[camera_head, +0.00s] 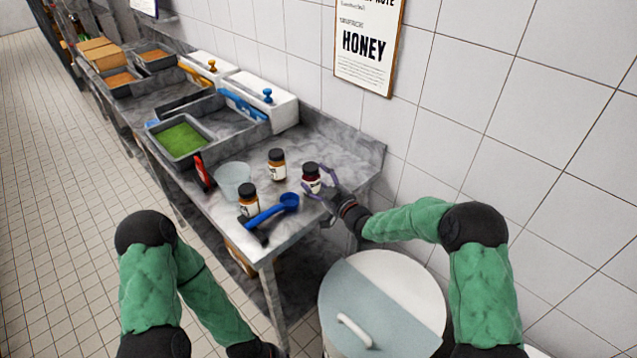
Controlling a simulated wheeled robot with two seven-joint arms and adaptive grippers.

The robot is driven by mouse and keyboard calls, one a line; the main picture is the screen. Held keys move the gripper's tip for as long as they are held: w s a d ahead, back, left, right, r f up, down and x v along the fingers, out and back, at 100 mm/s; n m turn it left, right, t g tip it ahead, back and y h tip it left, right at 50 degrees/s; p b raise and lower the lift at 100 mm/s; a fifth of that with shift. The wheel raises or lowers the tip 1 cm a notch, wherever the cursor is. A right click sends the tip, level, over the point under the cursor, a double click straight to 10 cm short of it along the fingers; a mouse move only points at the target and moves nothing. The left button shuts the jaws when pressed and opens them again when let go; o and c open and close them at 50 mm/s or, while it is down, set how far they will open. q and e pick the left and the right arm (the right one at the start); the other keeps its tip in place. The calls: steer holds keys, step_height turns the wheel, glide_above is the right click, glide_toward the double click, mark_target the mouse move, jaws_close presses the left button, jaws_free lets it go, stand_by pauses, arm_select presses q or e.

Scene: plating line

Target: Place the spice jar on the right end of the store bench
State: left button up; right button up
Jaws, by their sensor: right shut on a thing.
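A small spice jar (311,173) with dark red contents, a black lid and a pale label stands upright at the right end of the store bench (345,150). My right gripper (318,182) is shut on this jar from the right side, and its fingers cover part of it. I cannot tell whether the jar's base touches the bench top. Two amber jars with black lids stand nearby, one further back (277,160) and one near the front edge (248,203). The labels are too small to read. My left arm shows at lower left, but its gripper is out of view.
A blue scoop (270,211) lies by the front edge, beside a clear tub (232,176) and a red-handled item (203,172). A tray of green stuff (181,138) is further left. A large lidded bin (385,310) stands below right. Bare bench lies behind the jars.

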steer(key=shift+r, duration=0.1)
steer(key=o, duration=1.1)
steer(key=shift+c, duration=0.2)
steer(key=p+v, duration=0.2)
steer(key=v, duration=1)
